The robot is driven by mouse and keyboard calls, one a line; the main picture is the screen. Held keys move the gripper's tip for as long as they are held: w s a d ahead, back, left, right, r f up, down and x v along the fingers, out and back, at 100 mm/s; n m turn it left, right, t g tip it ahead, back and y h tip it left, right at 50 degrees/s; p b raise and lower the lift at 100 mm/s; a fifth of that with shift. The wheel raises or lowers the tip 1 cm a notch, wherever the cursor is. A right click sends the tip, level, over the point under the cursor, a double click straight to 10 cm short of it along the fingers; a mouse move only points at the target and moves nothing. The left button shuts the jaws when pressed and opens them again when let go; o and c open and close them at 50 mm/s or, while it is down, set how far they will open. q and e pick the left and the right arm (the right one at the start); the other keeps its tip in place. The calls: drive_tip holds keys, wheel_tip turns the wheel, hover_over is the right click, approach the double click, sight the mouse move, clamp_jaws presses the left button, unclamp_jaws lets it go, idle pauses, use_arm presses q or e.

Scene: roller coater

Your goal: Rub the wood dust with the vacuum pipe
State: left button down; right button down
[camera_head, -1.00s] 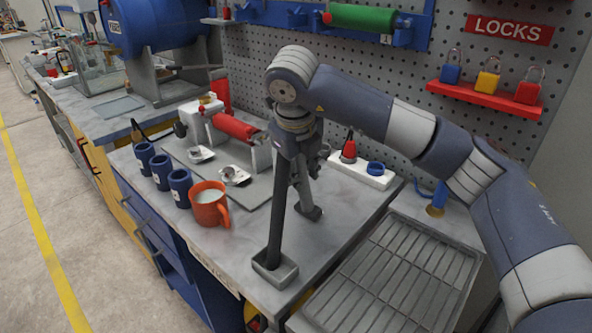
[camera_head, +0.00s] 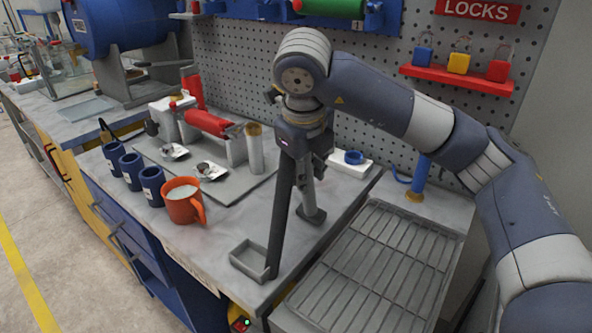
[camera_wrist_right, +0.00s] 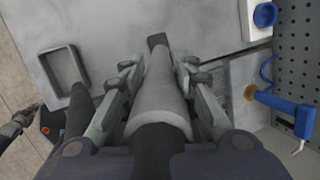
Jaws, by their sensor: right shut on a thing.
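My right gripper (camera_head: 308,165) is shut on the vacuum pipe (camera_head: 308,192), a grey tube with a dark nozzle pointing down at the worktop. In the right wrist view the pipe (camera_wrist_right: 158,95) lies between both fingers. A dark tube (camera_head: 281,222) slants down from the gripper to the right edge of a small grey tray (camera_head: 240,264). The tray also shows in the right wrist view (camera_wrist_right: 45,70) and looks empty. I cannot make out wood dust in either view. I cannot tell whether the nozzle touches the worktop.
An orange mug (camera_head: 182,208) and several blue cups (camera_head: 131,171) stand left, beside a red roller machine (camera_head: 207,122). A slatted metal rack (camera_head: 380,265) lies to the right. A blue-handled tool (camera_head: 420,177) stands behind it. The pegboard closes off the back.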

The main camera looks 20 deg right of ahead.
drive_tip(key=shift+s, duration=0.15)
drive_tip(key=shift+r, duration=0.1)
drive_tip(key=shift+r+p, duration=2.45)
drive_tip(key=shift+r, duration=0.5)
wheel_tip(320, 180, up, 3)
drive_tip(key=shift+r+p, duration=0.1)
drive_tip(key=shift+p, duration=1.15)
